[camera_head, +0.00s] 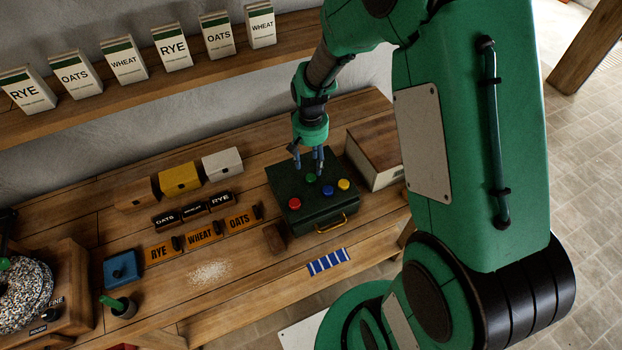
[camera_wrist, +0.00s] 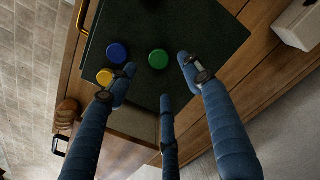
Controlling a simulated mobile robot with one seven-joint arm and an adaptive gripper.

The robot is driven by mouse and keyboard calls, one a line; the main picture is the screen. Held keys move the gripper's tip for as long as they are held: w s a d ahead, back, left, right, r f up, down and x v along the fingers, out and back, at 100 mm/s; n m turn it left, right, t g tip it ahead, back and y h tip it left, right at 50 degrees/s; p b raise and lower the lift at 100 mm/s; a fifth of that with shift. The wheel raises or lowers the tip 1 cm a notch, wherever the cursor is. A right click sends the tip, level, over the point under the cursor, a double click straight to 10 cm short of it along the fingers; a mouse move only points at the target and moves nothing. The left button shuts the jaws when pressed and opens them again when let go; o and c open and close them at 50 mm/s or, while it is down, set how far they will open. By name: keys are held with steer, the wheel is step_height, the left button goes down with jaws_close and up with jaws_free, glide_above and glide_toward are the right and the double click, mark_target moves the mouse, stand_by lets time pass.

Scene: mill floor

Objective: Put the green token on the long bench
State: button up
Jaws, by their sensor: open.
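The green token (camera_head: 311,178) lies on the flat top of a dark green box (camera_head: 318,212) on the long wooden bench (camera_head: 255,262). Red (camera_head: 295,203), blue (camera_head: 328,190) and yellow (camera_head: 343,184) tokens lie on the same top. My gripper (camera_head: 309,167) points down just over the green token, its fingers open and empty. In the wrist view the green token (camera_wrist: 158,59) shows just beyond the spread fingertips (camera_wrist: 157,77), with the blue token (camera_wrist: 117,53) and yellow token (camera_wrist: 105,77) to its left. The red token cannot be made out there.
Left of the box stand label blocks (camera_head: 200,235), small coloured bins (camera_head: 179,179) and a wooden block (camera_head: 275,237). A blue striped cloth (camera_head: 328,262) lies in front, a wooden crate (camera_head: 372,160) to the right. A shelf (camera_head: 200,72) with packets runs above.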

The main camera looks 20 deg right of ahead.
mark_target(311, 177)
steer(key=shift+f, duration=0.9)
steer(key=shift+f, duration=2.6)
steer(key=shift+c, duration=0.2)
steer(key=c, duration=0.9)
steer(key=shift+r, duration=0.2)
